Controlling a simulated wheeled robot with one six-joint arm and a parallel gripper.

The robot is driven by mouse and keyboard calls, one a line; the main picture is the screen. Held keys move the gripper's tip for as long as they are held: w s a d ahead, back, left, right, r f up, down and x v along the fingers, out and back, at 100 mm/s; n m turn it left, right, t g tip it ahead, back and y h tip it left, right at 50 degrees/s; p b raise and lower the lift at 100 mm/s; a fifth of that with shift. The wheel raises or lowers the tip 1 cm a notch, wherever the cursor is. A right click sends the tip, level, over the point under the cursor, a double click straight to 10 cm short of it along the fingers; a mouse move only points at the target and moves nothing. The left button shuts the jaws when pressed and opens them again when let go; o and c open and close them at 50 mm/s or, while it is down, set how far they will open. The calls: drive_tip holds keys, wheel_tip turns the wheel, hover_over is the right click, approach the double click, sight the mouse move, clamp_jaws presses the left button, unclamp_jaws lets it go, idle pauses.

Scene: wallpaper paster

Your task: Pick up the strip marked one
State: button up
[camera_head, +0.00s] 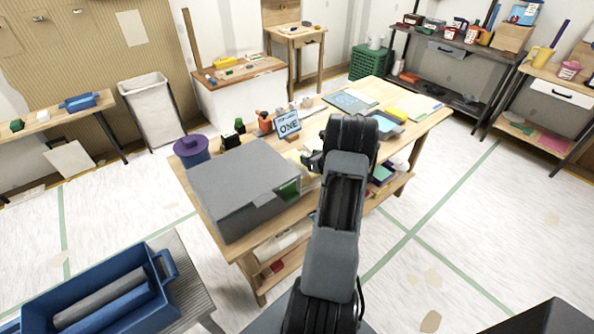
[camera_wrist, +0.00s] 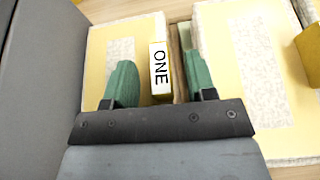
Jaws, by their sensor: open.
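The strip marked ONE (camera_wrist: 161,84) shows in the wrist view as a narrow yellow piece with a white label. It lies between the two green fingers of my gripper (camera_wrist: 158,66), which is open. Gaps show on both sides of the strip, wider on the left. A thin greenish-brown piece (camera_wrist: 182,62) lies just right of the strip, near the right finger. In the head view my arm hides most of my gripper and I cannot make out the strip. A blue-framed sign reading ONE (camera_head: 288,124) stands on the table.
Cream panels with pale textured patches lie left (camera_wrist: 98,62) and right (camera_wrist: 217,45) of the strip. A large grey box (camera_head: 232,190) stands on the wooden table (camera_head: 419,127), left of my arm. A yellow block (camera_wrist: 311,50) sits at the right edge of the wrist view.

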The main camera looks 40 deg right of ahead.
drive_tip(key=shift+c, duration=0.3)
clamp_jaws()
idle(0.5)
drive_tip(key=shift+d+r+b, duration=0.25)
drive_tip(key=shift+r+b, duration=0.05)
drive_tip(key=shift+r, duration=0.3)
wheel_tip(320, 180, up, 10)
drive_tip(key=s+d, duration=0.1)
drive_tip(key=d, duration=1.8)
drive_tip(key=shift+s+d+r+b, duration=0.15)
drive_tip(key=shift+s+d+b, duration=0.05)
drive_tip(key=shift+b, duration=0.25)
